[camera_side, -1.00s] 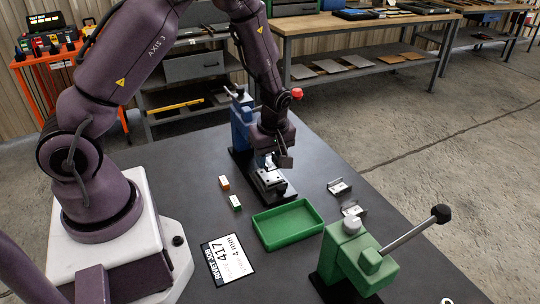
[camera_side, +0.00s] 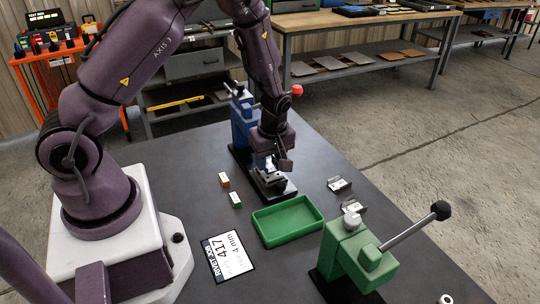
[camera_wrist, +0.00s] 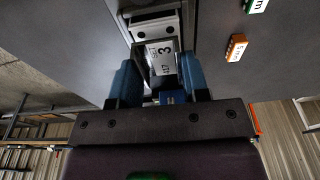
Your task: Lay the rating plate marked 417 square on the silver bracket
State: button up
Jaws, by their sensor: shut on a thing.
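My gripper (camera_wrist: 160,82) is shut on a small silver-white rating plate (camera_wrist: 162,59) with 417 and a larger 3 on it, between its two blue fingers. The silver bracket (camera_wrist: 155,25) lies just beyond the plate in the wrist view, with holes in its face. In the side view my gripper (camera_side: 272,164) is low over the bracket, which sits on the dark base of the blue press (camera_side: 243,122). The gripper hides much of the bracket there. I cannot tell whether plate and bracket touch.
Orange (camera_side: 224,180) and green (camera_side: 235,200) small boxes stand left of the press. A green lever press (camera_side: 352,255) stands at the front right.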

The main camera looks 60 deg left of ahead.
aim_at(274, 170)
jog(key=shift+f, duration=0.75)
jog(key=o, duration=1)
jog(key=shift+o, duration=0.2)
notch_tip(274, 170, up, 13)
jog(key=d, duration=0.2)
jog(key=shift+f, duration=0.15)
